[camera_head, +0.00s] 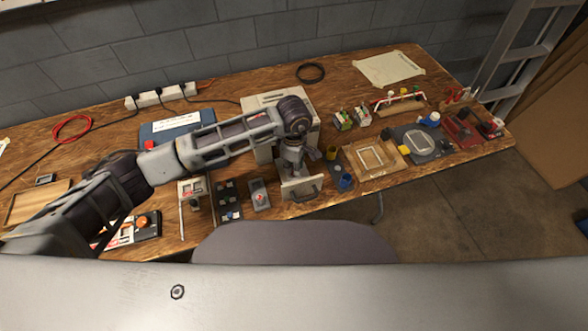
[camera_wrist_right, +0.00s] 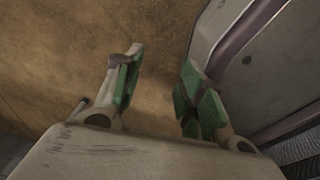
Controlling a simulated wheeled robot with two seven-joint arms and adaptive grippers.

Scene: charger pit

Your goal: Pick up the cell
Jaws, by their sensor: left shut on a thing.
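My left gripper (camera_head: 294,172) points down at the front of the beige box (camera_head: 262,103), just behind a pale front panel with a dark handle (camera_head: 301,189). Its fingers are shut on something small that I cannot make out. I cannot pick out the cell for certain; the gripper and panel may hide it. My right gripper (camera_wrist_right: 158,85) shows in the right wrist view, its green-padded fingers apart with nothing between them. It is not seen in the head view.
The wooden bench (camera_head: 240,92) is crowded. A power strip (camera_head: 160,96) lies along the wall. Bare bench shows around a black ring (camera_head: 311,65).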

